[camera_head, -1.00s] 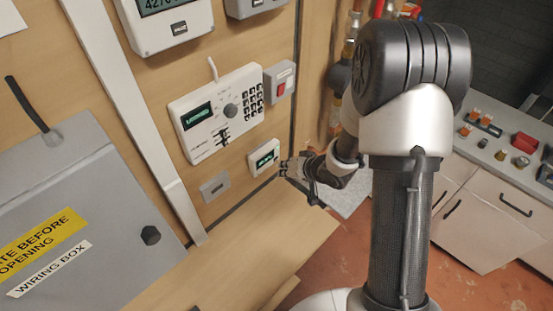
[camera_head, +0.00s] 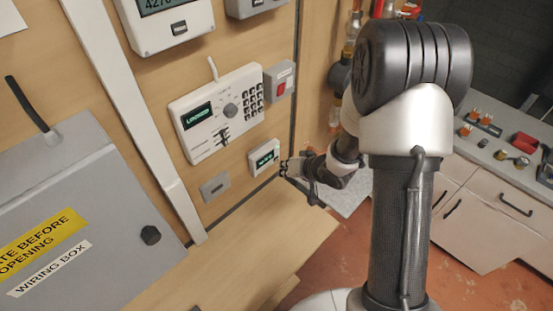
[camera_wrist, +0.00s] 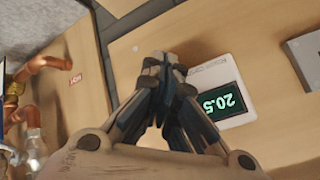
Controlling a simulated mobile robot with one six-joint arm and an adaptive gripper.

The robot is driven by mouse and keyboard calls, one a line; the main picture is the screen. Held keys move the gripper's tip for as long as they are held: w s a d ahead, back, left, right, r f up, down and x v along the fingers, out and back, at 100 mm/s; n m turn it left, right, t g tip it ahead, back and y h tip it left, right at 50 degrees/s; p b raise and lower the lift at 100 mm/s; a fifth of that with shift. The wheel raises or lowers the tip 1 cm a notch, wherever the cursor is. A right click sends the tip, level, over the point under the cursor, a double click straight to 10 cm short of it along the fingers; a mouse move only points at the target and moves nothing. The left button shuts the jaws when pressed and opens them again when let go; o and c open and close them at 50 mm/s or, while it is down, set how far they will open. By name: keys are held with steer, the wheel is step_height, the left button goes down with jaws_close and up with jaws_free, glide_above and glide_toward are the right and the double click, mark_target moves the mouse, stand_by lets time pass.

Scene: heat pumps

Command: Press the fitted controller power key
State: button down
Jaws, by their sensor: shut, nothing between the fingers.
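A white wall controller (camera_head: 215,112) with a lit display, a round dial and a dark keypad is mounted on the wooden wall. Below it is a smaller white unit (camera_head: 264,157) with a green display; in the wrist view this small unit (camera_wrist: 203,88) appears upside down and reads 20.5. My gripper (camera_head: 285,168) is beside the small unit's right edge in the head view. In the wrist view my gripper (camera_wrist: 165,60) is shut and empty, its tips overlapping the unit's edge. I cannot tell whether they touch it. The tips hide part of the unit's face; no power key is clearly legible.
A grey box with a red button (camera_head: 280,82) is right of the large controller. A grey plate (camera_head: 214,186) is left of the small unit. A grey wiring box (camera_head: 90,190) juts out at left. Copper pipes (camera_wrist: 50,70) show in the wrist view.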

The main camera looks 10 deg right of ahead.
steer(key=shift+w+a, duration=0.1)
steer(key=shift+w+a, duration=0.15)
steer(key=shift+w, duration=0.1)
steer(key=shift+w+a+p, duration=0.2)
steer(key=shift+w+p, duration=0.05)
steer(key=shift+p, duration=0.15)
stand_by(0.6)
stand_by(0.3)
steer(key=shift+s+d, duration=0.45)
steer(key=shift+s, duration=0.15)
steer(key=shift+s+d+p, duration=0.2)
steer(key=shift+s+d, duration=0.55)
steer(key=shift+s, duration=0.3)
steer(key=shift+s+d+p, duration=0.15)
steer(key=shift+s+d, duration=0.6)
steer(key=shift+s, duration=0.25)
